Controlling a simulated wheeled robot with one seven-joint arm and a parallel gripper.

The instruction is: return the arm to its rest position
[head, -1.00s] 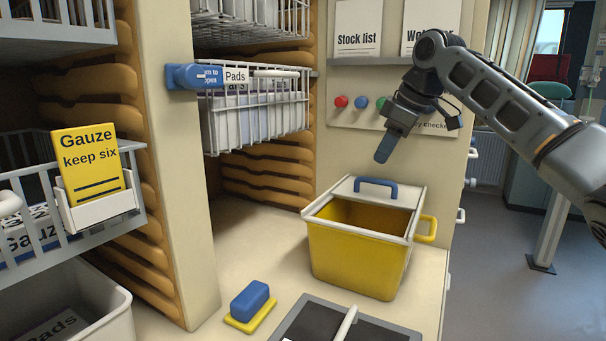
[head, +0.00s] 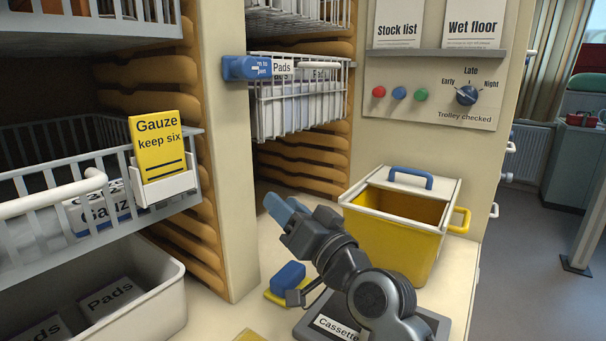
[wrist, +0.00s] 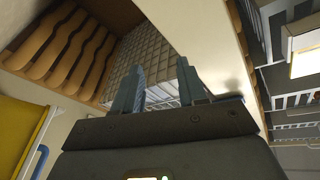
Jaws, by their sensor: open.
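My gripper (head: 281,210) is in the lower middle of the head view, above the worktop and left of the yellow bin. Its blue fingers point up and left toward the cabinet post. In the wrist view my gripper (wrist: 158,85) shows its two blue fingers apart, with nothing between them. My folded arm hides part of the dark cassette tray (head: 318,322) and part of the worktop. A wire basket (wrist: 160,50) lies beyond the fingers in the wrist view.
The yellow bin (head: 385,243) stands right of my gripper. A blue block (head: 288,277) lies beside it on the worktop. The cabinet post (head: 226,170), the gauze basket (head: 70,225) and the pads basket (head: 300,110) are close by. Open floor (head: 520,270) lies at the right.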

